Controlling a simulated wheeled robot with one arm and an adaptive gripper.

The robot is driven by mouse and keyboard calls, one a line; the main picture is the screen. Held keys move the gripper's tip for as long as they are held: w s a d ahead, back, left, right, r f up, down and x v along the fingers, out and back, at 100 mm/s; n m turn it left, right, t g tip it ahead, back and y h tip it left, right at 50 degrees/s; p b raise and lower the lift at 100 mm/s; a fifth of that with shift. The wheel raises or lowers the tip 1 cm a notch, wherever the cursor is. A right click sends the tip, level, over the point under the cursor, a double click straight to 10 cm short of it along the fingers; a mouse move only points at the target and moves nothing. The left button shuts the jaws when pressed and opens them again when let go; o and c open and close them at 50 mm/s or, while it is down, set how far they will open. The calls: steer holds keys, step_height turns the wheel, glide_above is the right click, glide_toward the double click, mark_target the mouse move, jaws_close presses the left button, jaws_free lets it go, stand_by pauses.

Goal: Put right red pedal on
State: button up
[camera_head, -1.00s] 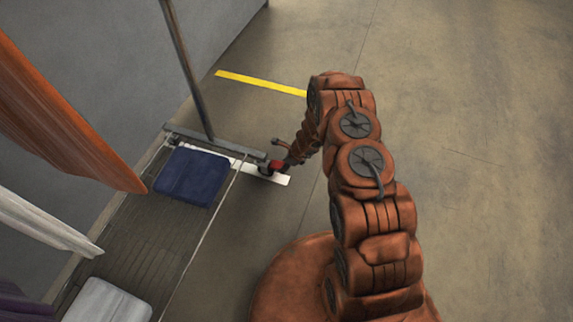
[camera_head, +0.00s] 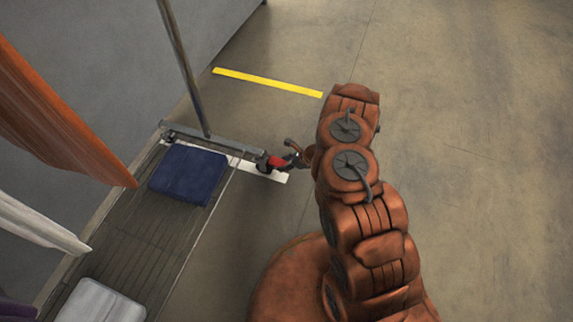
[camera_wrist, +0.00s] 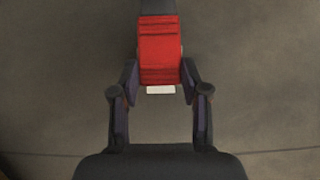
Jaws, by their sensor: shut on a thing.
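A red pedal (camera_head: 276,162) sits at the caster on the right end of the clothes rack's grey base bar (camera_head: 225,145). In the wrist view the red pedal (camera_wrist: 160,52) fills the space between the fingertips. My gripper (camera_wrist: 160,78) is shut on it, one dark finger on each side. In the head view my gripper (camera_head: 290,160) reaches the pedal from the right, partly hidden by my arm. The dark caster wheel (camera_head: 264,168) stands on or beside a white floor strip. I cannot tell the pedal's exact tilt.
A folded blue cloth (camera_head: 188,174) and a white one (camera_head: 100,303) lie on the rack's slatted shelf (camera_head: 150,235). An upright pole (camera_head: 183,70) and hanging orange fabric (camera_head: 60,120) stand left. A yellow floor line (camera_head: 268,82) lies behind. The floor to the right is clear.

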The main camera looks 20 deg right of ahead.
steer(key=shift+s+a+f+t+y+b, duration=0.1)
steer(key=shift+s+f+t+y+b, duration=0.2)
steer(key=shift+y+b, duration=0.4)
steer(key=shift+w+b, duration=0.1)
steer(key=shift+b, duration=0.2)
steer(key=o, duration=0.9)
steer(key=shift+o, duration=1.2)
steer(key=shift+d+r, duration=0.1)
steer(key=shift+d, duration=0.15)
